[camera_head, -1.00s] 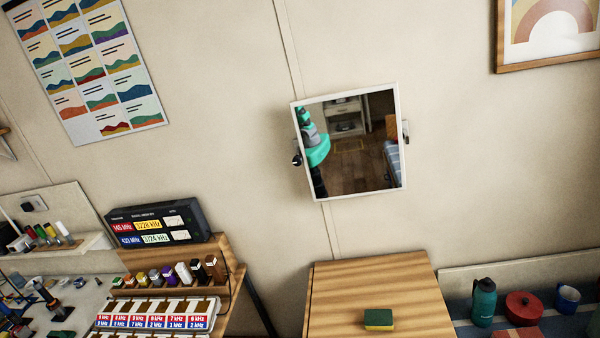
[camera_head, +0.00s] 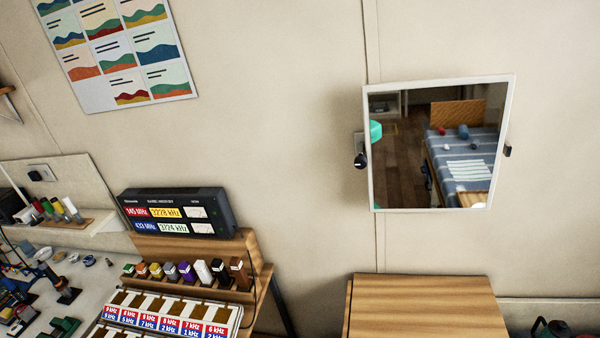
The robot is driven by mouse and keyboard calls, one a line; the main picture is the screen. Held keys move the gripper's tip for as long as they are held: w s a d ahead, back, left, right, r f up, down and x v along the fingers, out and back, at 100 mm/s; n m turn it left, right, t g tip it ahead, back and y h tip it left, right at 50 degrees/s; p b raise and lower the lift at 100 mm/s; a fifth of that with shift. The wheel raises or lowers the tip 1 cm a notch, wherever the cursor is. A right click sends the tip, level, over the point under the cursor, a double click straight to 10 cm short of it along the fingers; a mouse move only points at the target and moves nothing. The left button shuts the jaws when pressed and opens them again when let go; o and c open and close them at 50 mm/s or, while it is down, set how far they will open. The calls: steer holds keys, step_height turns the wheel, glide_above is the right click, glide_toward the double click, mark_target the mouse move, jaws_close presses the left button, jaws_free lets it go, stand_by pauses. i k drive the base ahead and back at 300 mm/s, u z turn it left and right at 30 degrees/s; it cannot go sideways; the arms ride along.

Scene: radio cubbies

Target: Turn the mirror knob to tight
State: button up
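The mirror (camera_head: 437,145) hangs on the wall right of centre in a thin white frame, slightly tilted in the picture. A small dark knob (camera_head: 360,161) sits on a bracket at the mirror's left edge. A second dark fitting (camera_head: 507,151) shows at its right edge. The knob's setting cannot be read at this size. My gripper is not in the frame. The mirror reflects a bed with a striped blue cover, a wooden floor and a bit of green at its left side.
A wooden cabinet top (camera_head: 420,305) stands below the mirror. At lower left are a radio (camera_head: 180,211), a rack of several coloured plugs and a tray of labelled slots (camera_head: 165,318). The wall around the mirror is clear, apart from a poster (camera_head: 115,50) at upper left.

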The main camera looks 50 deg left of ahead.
mark_target(360, 162)
steer(key=u, duration=0.2)
steer(key=i, duration=1)
steer(key=z, duration=0.1)
